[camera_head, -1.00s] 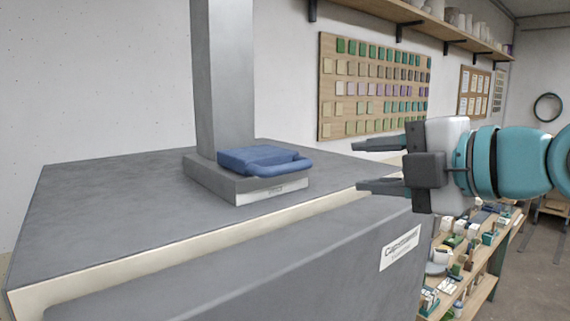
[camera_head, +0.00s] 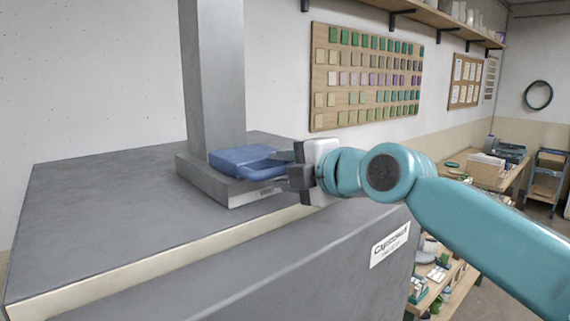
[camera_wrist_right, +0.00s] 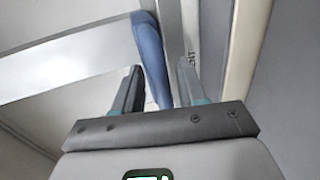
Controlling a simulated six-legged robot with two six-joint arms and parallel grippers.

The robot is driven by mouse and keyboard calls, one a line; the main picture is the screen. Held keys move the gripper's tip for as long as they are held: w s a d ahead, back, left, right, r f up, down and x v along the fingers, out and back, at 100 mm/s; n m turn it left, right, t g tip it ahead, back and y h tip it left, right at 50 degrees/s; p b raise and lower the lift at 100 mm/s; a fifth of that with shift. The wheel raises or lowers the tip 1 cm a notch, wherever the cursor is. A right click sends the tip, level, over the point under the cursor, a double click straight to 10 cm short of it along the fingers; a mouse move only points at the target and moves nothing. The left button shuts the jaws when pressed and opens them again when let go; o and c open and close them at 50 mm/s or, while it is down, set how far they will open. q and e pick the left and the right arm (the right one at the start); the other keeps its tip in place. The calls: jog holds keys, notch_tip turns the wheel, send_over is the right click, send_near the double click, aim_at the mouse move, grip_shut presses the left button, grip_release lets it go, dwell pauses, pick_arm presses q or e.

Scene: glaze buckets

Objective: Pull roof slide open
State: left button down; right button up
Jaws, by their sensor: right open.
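The roof slide is a blue handled piece (camera_head: 240,160) on a grey block (camera_head: 215,184) at the foot of a grey column, on top of a large grey cabinet (camera_head: 110,190). My right gripper (camera_head: 285,170) is open at the right end of the blue slide, with its fingers reaching toward the handle. In the right wrist view the blue handle (camera_wrist_right: 150,58) extends down between the two open fingers (camera_wrist_right: 155,85). Whether either finger touches it I cannot tell. My left gripper is not in view.
The tall grey column (camera_head: 214,70) rises behind the slide. The cabinet's pale edge strip (camera_head: 150,264) and label (camera_head: 390,244) face the front. Benches with small items stand at the right, and a tile board (camera_head: 365,77) hangs on the wall.

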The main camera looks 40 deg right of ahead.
jog(key=shift+w+d+f, duration=0.1)
jog(key=shift+w+d, duration=0.05)
jog(key=shift+w, duration=0.1)
jog(key=shift+s, duration=0.25)
jog(key=c, duration=0.6)
grip_shut()
jog(key=shift+s+f+b, duration=0.1)
jog(key=shift+s+b, duration=0.1)
jog(key=shift+b, duration=0.25)
jog(key=b+v, duration=0.1)
jog(key=v, duration=0.1)
jog(key=f+b+v, duration=0.1)
jog(key=b+v, duration=0.1)
jog(key=v, duration=0.1)
jog(key=shift+s+r, duration=0.1)
jog(key=shift+s, duration=0.15)
jog(key=shift+r, duration=0.1)
jog(key=shift+w, duration=0.25)
jog(key=o, duration=0.6)
grip_release()
jog(key=shift+s, duration=0.1)
jog(key=shift+s, duration=0.1)
